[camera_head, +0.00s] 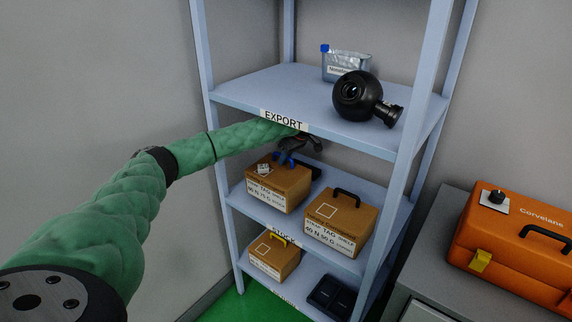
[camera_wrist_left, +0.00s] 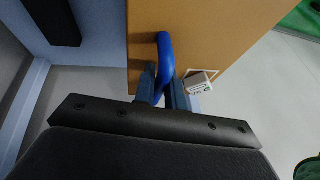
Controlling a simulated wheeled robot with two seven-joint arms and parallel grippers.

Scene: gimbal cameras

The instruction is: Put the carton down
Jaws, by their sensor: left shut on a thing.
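A brown carton (camera_head: 274,190) with a blue handle is at the left of the middle shelf (camera_head: 318,238), below the EXPORT label. My left gripper (camera_head: 290,157) reaches in under the upper shelf and is above this carton. In the left wrist view, the gripper (camera_wrist_left: 165,88) is shut on the blue handle (camera_wrist_left: 164,50), with the carton top (camera_wrist_left: 230,25) beyond it. A small white item (camera_wrist_left: 198,84) lies on the carton top. I cannot tell whether the carton's underside touches the shelf. My right gripper is not in view.
A second carton (camera_head: 340,222) with a black handle stands close at the right. The upper shelf (camera_head: 280,92) is just above my arm and holds a black round device (camera_head: 357,97) and a tin (camera_head: 345,66). A yellow-handled carton (camera_head: 273,257) and black tray (camera_head: 335,296) are below.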

